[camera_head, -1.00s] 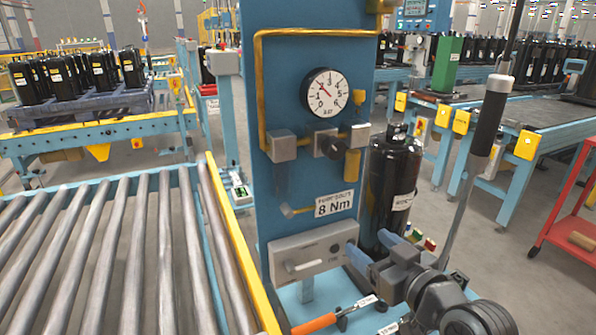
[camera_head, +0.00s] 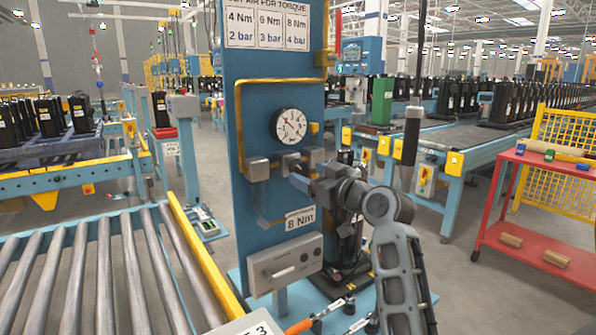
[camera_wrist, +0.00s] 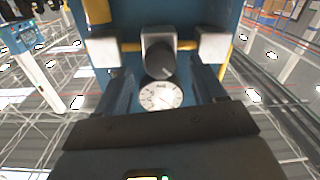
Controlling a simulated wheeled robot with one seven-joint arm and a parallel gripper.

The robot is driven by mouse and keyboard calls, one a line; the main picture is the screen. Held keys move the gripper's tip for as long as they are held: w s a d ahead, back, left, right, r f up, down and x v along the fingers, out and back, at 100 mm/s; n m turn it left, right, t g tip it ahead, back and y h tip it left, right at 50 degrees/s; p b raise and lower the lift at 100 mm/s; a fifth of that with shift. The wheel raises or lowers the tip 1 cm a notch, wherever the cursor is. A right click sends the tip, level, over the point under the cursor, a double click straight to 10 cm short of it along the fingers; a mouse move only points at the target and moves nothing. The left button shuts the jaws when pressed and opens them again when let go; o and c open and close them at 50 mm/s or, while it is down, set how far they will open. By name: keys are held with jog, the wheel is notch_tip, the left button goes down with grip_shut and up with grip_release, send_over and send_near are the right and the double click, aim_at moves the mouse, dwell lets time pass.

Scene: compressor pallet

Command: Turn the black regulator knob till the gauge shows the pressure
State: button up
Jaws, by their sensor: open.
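The black regulator knob (camera_wrist: 160,66) sticks out of a grey valve block (camera_wrist: 158,38) in the wrist view. My gripper (camera_head: 297,182) is at the panel just below the gauge. Its open blue fingers (camera_wrist: 161,75) lie on both sides of the knob, with gaps visible.
A sign (camera_head: 268,30) pairs 4 Nm with 2 bar, 6 Nm with 3 bar and 8 Nm with 4 bar. A label (camera_head: 300,218) reads 8 Nm. A yellow pipe (camera_head: 240,120) frames the gauge. A roller conveyor (camera_head: 95,265) is at left, a red cart (camera_head: 535,225) at right.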

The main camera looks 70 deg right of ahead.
aim_at(303, 171)
jog(key=shift+x, duration=2.2)
jog(key=c, duration=1.1)
jog(key=shift+o, duration=0.2)
